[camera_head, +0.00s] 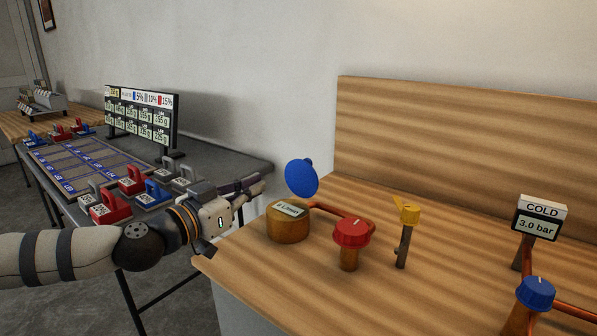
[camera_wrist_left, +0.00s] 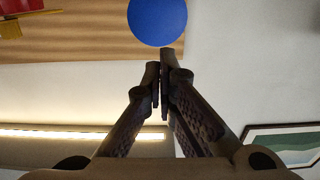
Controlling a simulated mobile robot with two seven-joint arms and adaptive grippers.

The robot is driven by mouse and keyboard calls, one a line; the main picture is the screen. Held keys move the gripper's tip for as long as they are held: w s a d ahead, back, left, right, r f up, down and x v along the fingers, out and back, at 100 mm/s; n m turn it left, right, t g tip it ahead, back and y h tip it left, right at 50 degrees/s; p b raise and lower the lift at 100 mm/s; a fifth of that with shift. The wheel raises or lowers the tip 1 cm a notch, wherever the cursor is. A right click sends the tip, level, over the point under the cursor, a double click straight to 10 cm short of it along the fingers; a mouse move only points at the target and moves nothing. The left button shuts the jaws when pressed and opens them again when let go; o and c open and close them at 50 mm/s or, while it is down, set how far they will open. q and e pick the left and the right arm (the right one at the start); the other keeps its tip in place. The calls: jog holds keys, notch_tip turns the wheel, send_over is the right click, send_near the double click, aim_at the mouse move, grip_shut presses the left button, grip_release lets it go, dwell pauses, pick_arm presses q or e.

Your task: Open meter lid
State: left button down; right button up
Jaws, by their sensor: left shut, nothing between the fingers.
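The meter (camera_head: 289,222) is a round brass body with a small display on top, standing on the wooden counter. Its round blue lid (camera_head: 301,178) stands up, tilted above the body, and the display is uncovered. The lid also shows as a blue disc at the top of the left wrist view (camera_wrist_left: 158,20). My left gripper (camera_head: 260,184) is shut and empty, just left of the lid in the head view. In the left wrist view its fingertips (camera_wrist_left: 160,75) point toward the disc, close to its edge; I cannot tell whether they touch. My right gripper is out of view.
Right of the meter stand a red knob (camera_head: 352,233), a yellow handle (camera_head: 407,211), a COLD pressure display (camera_head: 538,217) and a blue knob (camera_head: 535,292). A wooden backboard (camera_head: 460,140) rises behind. A dark table (camera_head: 225,165) with red, blue and grey blocks lies left.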

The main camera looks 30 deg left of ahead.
aim_at(300, 165)
pick_arm(q)
jog(key=w+b, duration=0.1)
jog(key=w, duration=0.2)
jog(key=w+b, duration=0.1)
jog(key=w, duration=0.2)
jog(key=w+d+f+b, duration=0.1)
jog(key=w, duration=0.3)
jog(key=shift+w+b, duration=0.1)
jog(key=shift+b, duration=0.2)
jog(key=shift+w+r, duration=0.2)
jog(key=shift+w, duration=0.4)
jog(key=shift+r, duration=0.1)
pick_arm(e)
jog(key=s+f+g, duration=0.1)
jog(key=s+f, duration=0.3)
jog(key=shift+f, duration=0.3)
pick_arm(q)
jog(key=w+r+g+p, duration=0.1)
jog(key=p, duration=0.3)
jog(key=shift+w, duration=0.4)
jog(key=shift+d+f, duration=0.1)
jog(key=shift+f, duration=0.15)
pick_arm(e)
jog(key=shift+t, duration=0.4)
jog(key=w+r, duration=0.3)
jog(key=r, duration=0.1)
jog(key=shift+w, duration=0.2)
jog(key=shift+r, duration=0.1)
